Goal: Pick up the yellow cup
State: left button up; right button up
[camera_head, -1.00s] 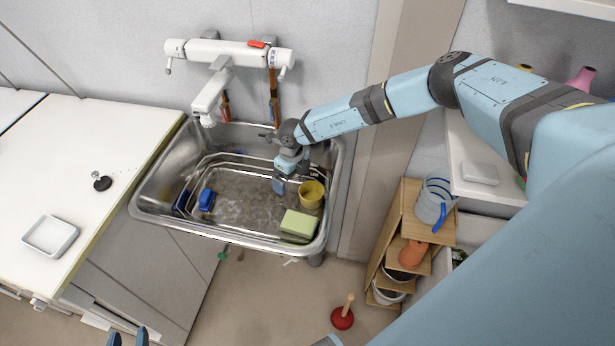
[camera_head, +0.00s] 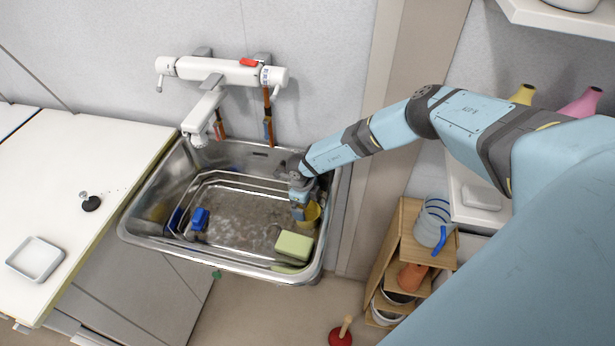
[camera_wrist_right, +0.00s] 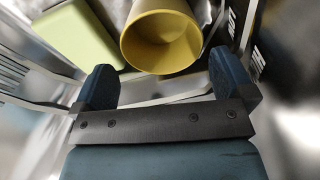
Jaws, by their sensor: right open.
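The yellow cup (camera_head: 312,213) stands in the right part of the metal basin (camera_head: 135,226), partly hidden behind my right gripper (camera_head: 300,213). In the right wrist view the cup (camera_wrist_right: 160,42) shows its open rim just beyond the fingertips. My right gripper (camera_wrist_right: 165,80) is open there, its two dark blue fingers apart with nothing between them. My left gripper is not in view.
A green sponge-like block (camera_head: 294,245) lies in front of the cup, and it also shows in the right wrist view (camera_wrist_right: 75,35). A blue object (camera_head: 200,219) lies at the basin's left. The faucet (camera_head: 205,110) hangs over the back. The basin's right wall is close to the gripper.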

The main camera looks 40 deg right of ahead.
aim_at(308, 219)
jog(key=f, duration=0.5)
jog(key=shift+d, duration=0.2)
jog(key=shift+r, duration=0.1)
jog(key=shift+s, duration=0.1)
jog(key=c, duration=0.6)
jog(key=shift+r, duration=0.1)
jog(key=shift+c, duration=0.2)
